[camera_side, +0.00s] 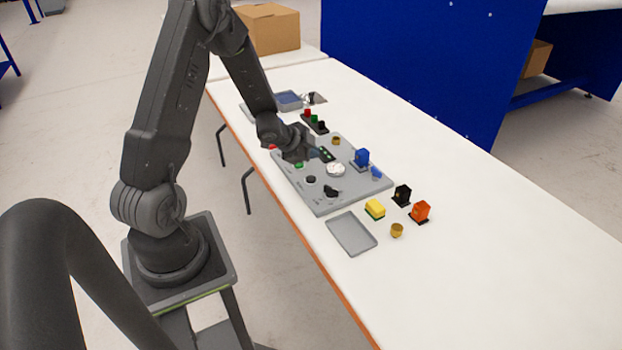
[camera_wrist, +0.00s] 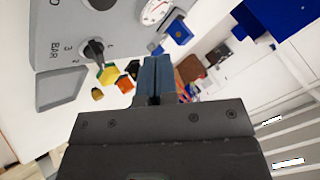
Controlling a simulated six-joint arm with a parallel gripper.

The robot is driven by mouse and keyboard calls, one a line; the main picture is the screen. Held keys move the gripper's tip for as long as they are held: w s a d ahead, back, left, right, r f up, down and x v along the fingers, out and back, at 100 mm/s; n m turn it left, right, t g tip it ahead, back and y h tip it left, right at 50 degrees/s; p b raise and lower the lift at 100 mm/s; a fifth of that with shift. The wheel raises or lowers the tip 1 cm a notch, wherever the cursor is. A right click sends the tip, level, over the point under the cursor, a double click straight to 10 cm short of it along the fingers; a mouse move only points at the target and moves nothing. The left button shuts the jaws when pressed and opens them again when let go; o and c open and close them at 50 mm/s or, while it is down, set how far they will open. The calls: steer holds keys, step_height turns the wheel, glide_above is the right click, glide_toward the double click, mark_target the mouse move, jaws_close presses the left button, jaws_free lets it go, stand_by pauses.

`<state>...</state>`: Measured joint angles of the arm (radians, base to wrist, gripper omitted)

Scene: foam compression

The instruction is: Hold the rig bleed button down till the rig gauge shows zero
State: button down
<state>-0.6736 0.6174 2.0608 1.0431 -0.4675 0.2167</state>
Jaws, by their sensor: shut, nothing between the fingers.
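The rig is a grey panel (camera_side: 347,203) on the white table; its corner also shows in the wrist view (camera_wrist: 60,30). Its round white gauge (camera_side: 336,170) is cut off at the top of the wrist view (camera_wrist: 155,10), and I cannot read its value. A black round button (camera_side: 311,179), a green button (camera_side: 299,165) and a black knob (camera_side: 331,191) sit on the panel; I cannot tell which control is the bleed button. My gripper (camera_side: 312,158) is over the panel's far part. Its fingers (camera_wrist: 155,75) are shut and empty; their contact with the panel is unclear.
A blue block (camera_side: 362,157) stands at the panel's right. Yellow (camera_side: 375,208), black (camera_side: 402,194) and orange (camera_side: 420,211) blocks, a brass cup (camera_side: 397,230) and a grey tray (camera_side: 351,234) lie nearer. The table's right side is clear.

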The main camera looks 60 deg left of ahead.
mark_target(311, 180)
steer(key=shift+f, duration=2.9)
steer(key=shift+f, duration=0.1)
steer(key=shift+f, duration=0.3)
steer(key=shift+f, duration=0.45)
stand_by(1.5)
steer(key=shift+r, duration=0.85)
steer(key=shift+r, duration=0.1)
steer(key=shift+r, duration=2.45)
